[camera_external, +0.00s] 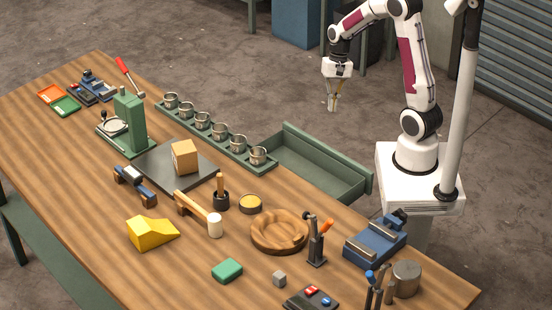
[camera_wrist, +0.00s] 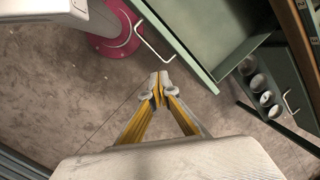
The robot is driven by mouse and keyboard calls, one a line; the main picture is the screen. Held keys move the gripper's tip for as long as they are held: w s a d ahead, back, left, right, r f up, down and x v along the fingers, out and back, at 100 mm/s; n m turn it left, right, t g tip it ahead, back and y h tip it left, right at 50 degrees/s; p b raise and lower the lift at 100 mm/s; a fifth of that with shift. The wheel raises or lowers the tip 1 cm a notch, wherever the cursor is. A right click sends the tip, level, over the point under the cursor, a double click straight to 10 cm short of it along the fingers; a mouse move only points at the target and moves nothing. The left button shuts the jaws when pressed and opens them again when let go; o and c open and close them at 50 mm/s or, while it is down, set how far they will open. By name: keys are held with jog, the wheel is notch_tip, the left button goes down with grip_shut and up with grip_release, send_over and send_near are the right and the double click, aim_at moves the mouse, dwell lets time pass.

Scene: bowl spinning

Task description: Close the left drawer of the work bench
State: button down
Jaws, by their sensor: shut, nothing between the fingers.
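The green drawer (camera_external: 318,170) stands pulled out from the robot's side of the work bench (camera_external: 75,215), with its empty inside showing. In the wrist view the drawer (camera_wrist: 215,40) is at the top, with a pale wire handle (camera_wrist: 153,38) on its front panel. My gripper (camera_external: 333,108) hangs fingers-down beyond the drawer's front, apart from it and over the floor. In the wrist view my gripper (camera_wrist: 158,88) has its fingertips together, with nothing held, near the handle but not visibly touching it.
A green rack of metal cups (camera_external: 215,132) lies along the bench edge beside the drawer; cups also show in the wrist view (camera_wrist: 265,98). A blue vise (camera_external: 375,240) and a wooden bowl (camera_external: 279,231) are on the bench. Bare floor surrounds my gripper.

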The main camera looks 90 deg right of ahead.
aim_at(303, 132)
jog(key=w+d+f+m+t, duration=0.2)
jog(key=w+d+f+m, duration=0.2)
jog(key=d+m, duration=0.5)
jog(key=f+m, duration=0.1)
jog(key=m, duration=0.1)
jog(key=shift+w+f+m+y, duration=0.3)
jog(key=shift+y, duration=0.1)
jog(key=shift+d, duration=0.1)
jog(key=shift+f, duration=0.1)
jog(key=shift+w+a+f, duration=0.9)
jog(key=shift+f, duration=0.6)
jog(key=shift+w+a+f, duration=0.9)
jog(key=shift+f, duration=0.65)
jog(key=shift+w+a+f, duration=0.9)
jog(key=shift+f, duration=0.6)
jog(key=shift+a, duration=0.1)
